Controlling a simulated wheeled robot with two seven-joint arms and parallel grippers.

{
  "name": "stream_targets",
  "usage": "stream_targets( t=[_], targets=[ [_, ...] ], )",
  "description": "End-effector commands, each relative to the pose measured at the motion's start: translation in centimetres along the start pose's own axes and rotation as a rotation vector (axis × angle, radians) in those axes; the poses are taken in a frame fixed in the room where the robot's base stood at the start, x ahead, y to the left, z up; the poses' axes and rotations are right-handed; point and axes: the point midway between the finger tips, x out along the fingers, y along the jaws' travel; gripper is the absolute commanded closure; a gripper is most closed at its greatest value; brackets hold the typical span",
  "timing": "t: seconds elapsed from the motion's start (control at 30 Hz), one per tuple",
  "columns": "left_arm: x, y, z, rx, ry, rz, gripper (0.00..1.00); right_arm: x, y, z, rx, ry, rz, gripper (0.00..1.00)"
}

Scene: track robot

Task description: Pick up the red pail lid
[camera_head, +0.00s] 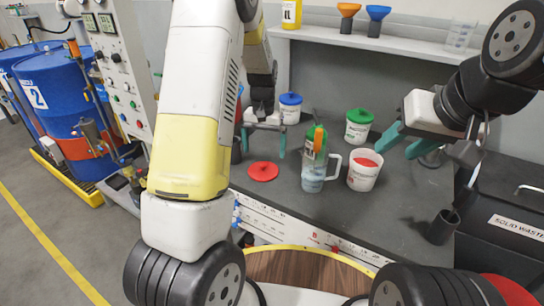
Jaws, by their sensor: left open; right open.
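The red pail lid (263,172) lies flat on the dark bench top, left of the middle. My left gripper (264,147) hangs just above and behind the lid in the picture, with its teal fingers apart and nothing between them. A white pail (362,178) with red contents stands to the right, without a lid on it. My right gripper (396,142) is at the right, its teal fingers apart and empty, over the bench near the green-lidded pail (357,132). My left arm covers the bench to the left of the lid.
A clear jug (313,178) with a green and orange bottle in it stands between the lid and the white pail. A blue-lidded pail (290,114) stands behind. A dark cup (442,227) sits at the right front. A shelf (400,43) with funnels runs above the bench.

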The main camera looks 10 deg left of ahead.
Motion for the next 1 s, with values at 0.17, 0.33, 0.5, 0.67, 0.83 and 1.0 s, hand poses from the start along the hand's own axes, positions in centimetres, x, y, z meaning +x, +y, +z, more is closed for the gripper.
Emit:
stream_targets(
  t=[0.17,0.33,0.5,0.67,0.83,1.0],
  targets=[
    [2.2,0.0,0.5,0.000,-0.003,0.000,0.00,0.0,0.0,0.0,0.000,0.000,0.000,0.56],
    [4.8,0.0,1.0,-0.001,-0.003,0.000,0.00,0.0,0.0,0.0,0.000,0.000,0.000,0.56],
    [5.9,0.0,0.9,0.000,-0.001,0.000,0.00,0.0,0.0,0.0,0.000,0.000,0.000,0.56],
    [5.9,0.1,0.9,0.000,0.001,0.001,0.00,0.0,0.0,0.0,0.000,0.000,0.000,0.56],
    [5.9,0.1,0.9,0.000,0.001,0.001,0.26,0.0,0.0,0.0,0.000,0.000,0.000,0.56],
    [5.9,0.1,0.9,0.000,0.001,0.001,0.48,0.0,0.0,0.0,0.000,0.000,0.000,0.56]
  ],
)
